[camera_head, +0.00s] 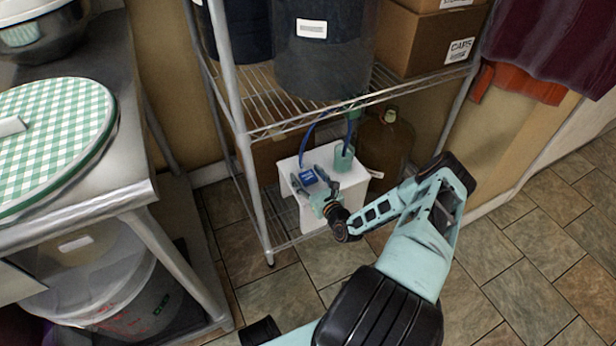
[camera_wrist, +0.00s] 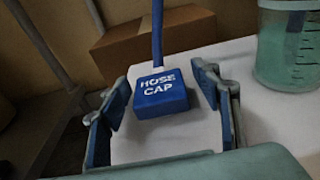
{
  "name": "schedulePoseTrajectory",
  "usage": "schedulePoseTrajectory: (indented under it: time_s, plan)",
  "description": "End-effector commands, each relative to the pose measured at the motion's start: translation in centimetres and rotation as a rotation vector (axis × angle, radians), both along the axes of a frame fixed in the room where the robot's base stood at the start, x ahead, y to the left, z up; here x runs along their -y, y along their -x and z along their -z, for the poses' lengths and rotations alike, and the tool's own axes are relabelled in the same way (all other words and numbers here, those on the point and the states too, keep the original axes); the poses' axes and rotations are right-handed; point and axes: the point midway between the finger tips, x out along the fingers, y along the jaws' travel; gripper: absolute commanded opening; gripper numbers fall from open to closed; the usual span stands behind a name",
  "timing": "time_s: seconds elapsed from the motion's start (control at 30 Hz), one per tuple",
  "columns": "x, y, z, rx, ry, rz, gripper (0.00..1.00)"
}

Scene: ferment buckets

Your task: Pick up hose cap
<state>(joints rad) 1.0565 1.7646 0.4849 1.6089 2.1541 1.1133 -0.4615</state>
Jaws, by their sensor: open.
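The hose cap (camera_wrist: 160,95) is a small blue block with white lettering, joined to a blue hose. In the wrist view it sits between the two open fingers of my gripper (camera_wrist: 165,110), with gaps visible on both sides. In the head view the hose cap (camera_head: 308,178) is on or just above a white stool (camera_head: 290,172), and my gripper (camera_head: 312,186) is right at it. The blue hose (camera_head: 308,138) rises from the cap toward the shelf. Whether the cap touches the stool top is unclear.
A green measuring cup (camera_head: 343,159) stands on the stool to the right of my gripper. A brown jug (camera_head: 385,145) and a cardboard box (camera_wrist: 190,38) are behind. Wire shelf posts (camera_head: 250,185) stand close on the left. A dark bucket (camera_head: 322,60) sits on the shelf above.

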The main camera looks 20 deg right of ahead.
Motion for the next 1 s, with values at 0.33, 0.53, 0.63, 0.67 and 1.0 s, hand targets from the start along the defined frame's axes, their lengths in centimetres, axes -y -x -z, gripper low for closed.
schedulePoseTrajectory:
  time_s: [0.33, 0.53, 0.63, 0.67, 1.0]
  plan:
    - [0.0, 0.0, 0.0, 0.0, 0.0, 0.0, 0.26]
    - [0.0, 0.0, 0.0, 0.001, 0.0, 0.0, 0.12]
    - [0.0, 0.0, 0.0, 0.001, 0.0, 0.0, 0.12]
    - [0.0, 0.0, 0.0, 0.001, 0.0, 0.0, 0.12]
    - [0.5, -0.1, -1.3, 0.001, 0.001, -0.003, 0.12]
